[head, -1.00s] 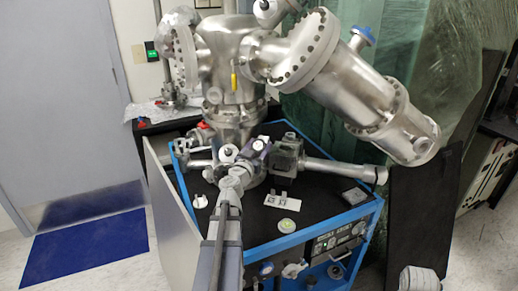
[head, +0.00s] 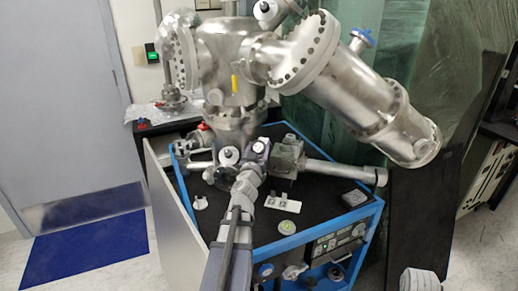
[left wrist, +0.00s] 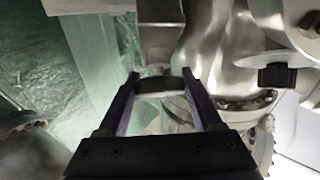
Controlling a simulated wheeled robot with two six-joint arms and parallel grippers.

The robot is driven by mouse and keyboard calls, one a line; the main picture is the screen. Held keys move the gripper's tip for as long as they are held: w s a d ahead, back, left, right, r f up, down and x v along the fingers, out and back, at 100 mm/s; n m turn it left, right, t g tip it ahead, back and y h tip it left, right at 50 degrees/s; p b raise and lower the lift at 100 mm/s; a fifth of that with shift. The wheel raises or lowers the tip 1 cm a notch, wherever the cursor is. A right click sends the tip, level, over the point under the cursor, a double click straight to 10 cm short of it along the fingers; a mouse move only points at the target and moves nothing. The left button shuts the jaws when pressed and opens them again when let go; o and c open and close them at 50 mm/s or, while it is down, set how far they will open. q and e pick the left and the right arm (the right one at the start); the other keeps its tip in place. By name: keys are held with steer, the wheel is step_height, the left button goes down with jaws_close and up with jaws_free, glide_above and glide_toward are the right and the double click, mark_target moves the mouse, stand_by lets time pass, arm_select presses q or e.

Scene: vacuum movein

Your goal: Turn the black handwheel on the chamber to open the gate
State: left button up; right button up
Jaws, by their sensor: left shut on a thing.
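The steel chamber (head: 228,65) stands on a black-topped cart with blue edges. My left gripper (head: 260,147) is at the fittings low on the chamber's front, its purple fingers beside a grey block-shaped fitting. In the left wrist view the two fingers (left wrist: 161,78) are shut on a dark, rounded piece (left wrist: 160,86), which looks like the rim of the black handwheel seen edge-on. In the head view the gripper hides most of this piece, so how far it is turned cannot be told.
A grey block fitting (head: 286,156) and horizontal pipe (head: 340,172) lie right of the gripper. Another black knob (left wrist: 277,76) shows at right in the wrist view. A white card (head: 283,204) and round disc (head: 287,227) lie on the cart top. A large flanged cylinder (head: 350,85) overhangs.

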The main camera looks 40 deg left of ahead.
arm_select(q)
steer(key=o, duration=1.4)
steer(key=shift+s, duration=0.1)
